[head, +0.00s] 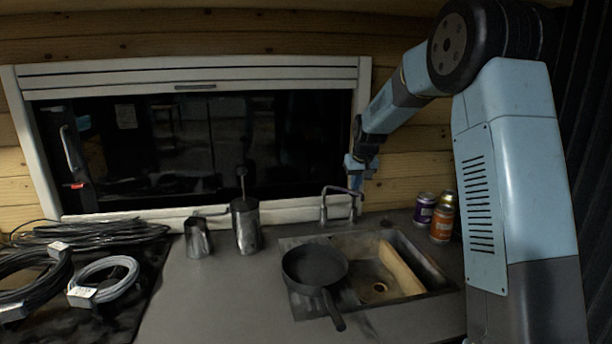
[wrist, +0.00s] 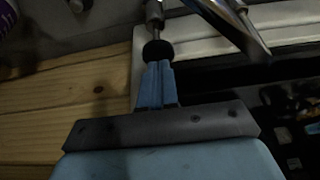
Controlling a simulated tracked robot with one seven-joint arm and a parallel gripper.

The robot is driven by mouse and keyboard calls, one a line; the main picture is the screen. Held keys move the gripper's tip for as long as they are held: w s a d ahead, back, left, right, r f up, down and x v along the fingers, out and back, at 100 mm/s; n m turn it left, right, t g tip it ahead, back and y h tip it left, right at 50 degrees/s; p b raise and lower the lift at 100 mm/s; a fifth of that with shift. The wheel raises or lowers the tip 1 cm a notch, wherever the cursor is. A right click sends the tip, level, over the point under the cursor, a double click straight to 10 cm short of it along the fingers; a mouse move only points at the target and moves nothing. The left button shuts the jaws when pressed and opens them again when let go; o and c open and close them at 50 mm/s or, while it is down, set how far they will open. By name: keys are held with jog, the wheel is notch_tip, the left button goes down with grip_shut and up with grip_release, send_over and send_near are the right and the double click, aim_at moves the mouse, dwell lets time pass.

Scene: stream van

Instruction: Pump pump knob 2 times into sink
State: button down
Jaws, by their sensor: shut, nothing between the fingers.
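My gripper (head: 360,180) points down behind the sink (head: 362,272), beside the metal faucet (head: 324,208). Its blue fingers are shut with nothing between them. In the wrist view my gripper (wrist: 157,68) has its fingertips right at a round black pump knob (wrist: 156,50) on a metal stem. They look to be touching it or very close, and the exact gap cannot be told. The faucet spout (wrist: 238,20) passes to the right of the knob. In the head view the knob is mostly hidden by my fingers. No water shows at the spout.
A black frying pan (head: 314,266) overlaps the sink's left side, and a wooden board (head: 400,269) lies in the sink. Cans (head: 441,222) stand right of the faucet. A metal jug (head: 197,238) and a plunger-topped canister (head: 246,228) stand left. Cables (head: 104,280) lie far left.

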jog(key=shift+f, duration=1.75)
jog(key=shift+r, duration=2.25)
jog(key=shift+r, duration=3)
